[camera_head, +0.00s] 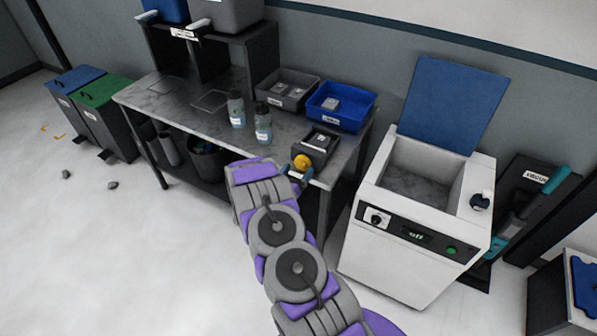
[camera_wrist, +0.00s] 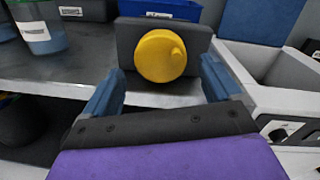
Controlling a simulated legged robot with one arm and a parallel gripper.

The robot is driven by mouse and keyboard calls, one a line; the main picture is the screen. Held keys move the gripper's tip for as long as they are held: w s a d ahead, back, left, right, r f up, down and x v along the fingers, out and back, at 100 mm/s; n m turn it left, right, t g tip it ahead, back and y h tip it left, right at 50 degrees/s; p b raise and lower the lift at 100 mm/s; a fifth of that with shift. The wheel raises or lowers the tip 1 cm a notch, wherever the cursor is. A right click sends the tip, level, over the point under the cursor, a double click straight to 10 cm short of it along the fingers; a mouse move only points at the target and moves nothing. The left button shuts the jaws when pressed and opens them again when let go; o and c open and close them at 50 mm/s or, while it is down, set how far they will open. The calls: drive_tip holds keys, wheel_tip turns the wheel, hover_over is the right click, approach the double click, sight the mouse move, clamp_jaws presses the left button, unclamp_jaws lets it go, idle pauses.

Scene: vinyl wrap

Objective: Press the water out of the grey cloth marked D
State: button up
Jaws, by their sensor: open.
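No cloth that I can read as marked D shows in either view. A small dark grey box (camera_head: 315,147) with a yellow round knob (camera_head: 302,162) on its front stands at the table's near right edge. In the wrist view the yellow knob (camera_wrist: 160,55) sits in front of the dark grey box's face (camera_wrist: 195,37). My gripper (camera_head: 296,173) is open, its blue fingers spread to either side and below the knob in the wrist view. Nothing is held. Whether a finger touches the knob, I cannot tell.
A grey bin (camera_head: 268,96) and a blue bin (camera_head: 367,112), each with pale items, stand behind the box. Two bottles (camera_head: 237,110) (camera_head: 263,122) stand to its left. A white machine (camera_head: 395,255) with its blue lid (camera_head: 455,100) raised stands right. Open floor lies left.

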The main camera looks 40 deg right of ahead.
drive_tip(key=shift+x, duration=0.75)
drive_tip(key=shift+c, duration=0.3)
drive_tip(key=c, duration=1)
drive_tip(key=shift+m+p, duration=0.6)
drive_tip(key=shift+p, duration=0.15)
drive_tip(key=shift+m, duration=0.7)
drive_tip(key=shift+w+a+m, duration=0.1)
drive_tip(key=shift+m, duration=2.4)
